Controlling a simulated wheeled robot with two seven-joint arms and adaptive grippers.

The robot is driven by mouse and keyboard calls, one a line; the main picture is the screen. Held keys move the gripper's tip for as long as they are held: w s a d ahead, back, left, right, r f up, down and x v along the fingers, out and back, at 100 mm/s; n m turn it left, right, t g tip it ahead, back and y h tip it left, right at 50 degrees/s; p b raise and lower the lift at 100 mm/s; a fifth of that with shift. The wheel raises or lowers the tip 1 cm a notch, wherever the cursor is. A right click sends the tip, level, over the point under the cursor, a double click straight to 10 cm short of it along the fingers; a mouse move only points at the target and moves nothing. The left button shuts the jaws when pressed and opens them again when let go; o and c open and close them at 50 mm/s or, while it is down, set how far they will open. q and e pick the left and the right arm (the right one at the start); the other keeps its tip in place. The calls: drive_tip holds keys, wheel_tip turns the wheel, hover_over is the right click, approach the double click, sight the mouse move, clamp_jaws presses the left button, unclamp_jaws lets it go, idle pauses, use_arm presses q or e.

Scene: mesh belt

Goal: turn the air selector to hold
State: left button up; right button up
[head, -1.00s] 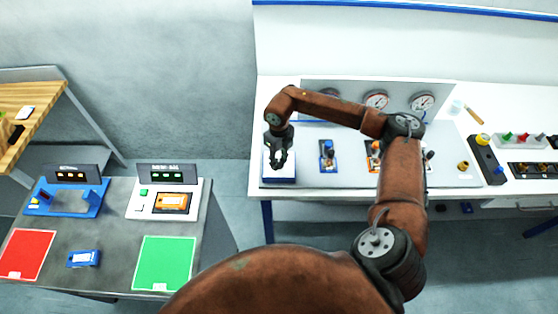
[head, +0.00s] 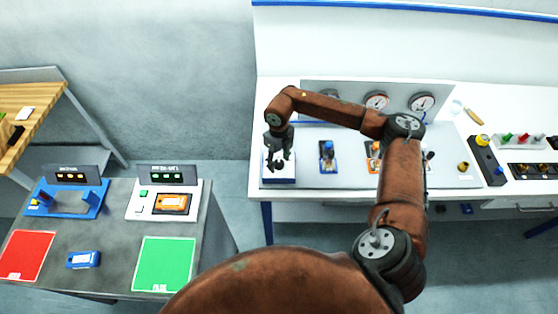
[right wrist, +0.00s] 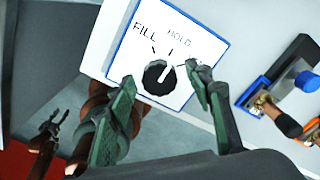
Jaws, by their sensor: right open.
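The air selector is a black round knob (right wrist: 158,76) with a white pointer line, on a white blue-edged plate (right wrist: 203,50) with labels FILL and HOLD. A third label is mostly hidden by a finger. The pointer leans up and right in the right wrist view; I cannot tell exactly which mark it meets. My right gripper (right wrist: 163,88) is open, its fingers on either side of the knob, with no clear contact. In the head view my right gripper (head: 278,160) hangs over the plate and hides the knob. A dark gripper, apparently my left (right wrist: 50,125), shows lower left in the wrist view.
A blue-handled valve (head: 327,156) stands right of the selector plate, with an orange-based one (head: 373,155) beyond, partly behind my arm. Round gauges (head: 376,100) line the panel behind. A separate grey table (head: 115,235) stands left, across a gap.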

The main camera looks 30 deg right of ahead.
sight(279, 162)
wheel_tip(279, 162, up, 12)
idle(0.5)
idle(0.5)
